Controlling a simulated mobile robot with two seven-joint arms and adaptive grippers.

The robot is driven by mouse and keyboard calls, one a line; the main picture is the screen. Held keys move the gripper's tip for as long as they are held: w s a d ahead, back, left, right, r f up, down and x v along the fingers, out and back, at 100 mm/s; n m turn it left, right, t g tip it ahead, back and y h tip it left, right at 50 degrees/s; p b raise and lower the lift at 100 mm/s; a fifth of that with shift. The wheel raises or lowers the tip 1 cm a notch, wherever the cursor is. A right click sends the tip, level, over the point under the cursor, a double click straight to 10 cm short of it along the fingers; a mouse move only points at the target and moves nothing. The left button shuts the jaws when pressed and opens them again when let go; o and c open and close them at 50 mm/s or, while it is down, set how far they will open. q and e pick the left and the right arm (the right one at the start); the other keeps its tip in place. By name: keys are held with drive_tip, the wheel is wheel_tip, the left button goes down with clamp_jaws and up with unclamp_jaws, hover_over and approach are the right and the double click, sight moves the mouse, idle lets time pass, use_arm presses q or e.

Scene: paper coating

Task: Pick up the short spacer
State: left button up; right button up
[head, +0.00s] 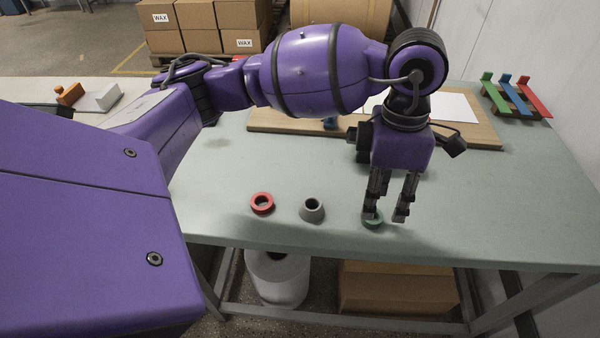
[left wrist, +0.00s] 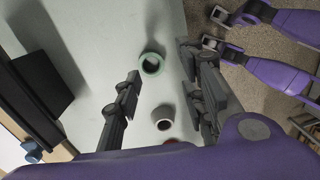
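Three ring-like pieces stand in a row on the table near its front edge. They are a low red ring (head: 262,204), a taller grey cone-shaped ring (head: 312,210) and a low green ring (head: 373,224). Which one is called the short spacer is not marked. My left gripper (head: 386,215) points down over the green ring, open and empty. One finger partly hides this ring in the head view. In the left wrist view the green ring (left wrist: 152,64) shows between the spread fingers, nearer the left one.
A wooden board (head: 285,122) with white paper lies behind my left gripper. A rack with green, blue and red strips (head: 515,95) stands at the back right. The table (head: 500,210) is clear right of the green ring. An orange-and-white item (head: 98,97) lies far left.

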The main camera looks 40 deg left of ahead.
use_arm(q)
drive_tip(key=shift+t+y, duration=0.3)
drive_tip(key=shift+y, duration=0.1)
drive_tip(key=f, duration=0.2)
drive_tip(key=w+a+f, duration=0.1)
drive_tip(key=f, duration=0.3)
drive_tip(key=shift+w+a+f, duration=0.15)
drive_tip(key=shift+a+f, duration=0.1)
drive_tip(key=shift+c, duration=0.5)
drive_tip(key=shift+r, duration=0.1)
drive_tip(key=c, duration=0.9)
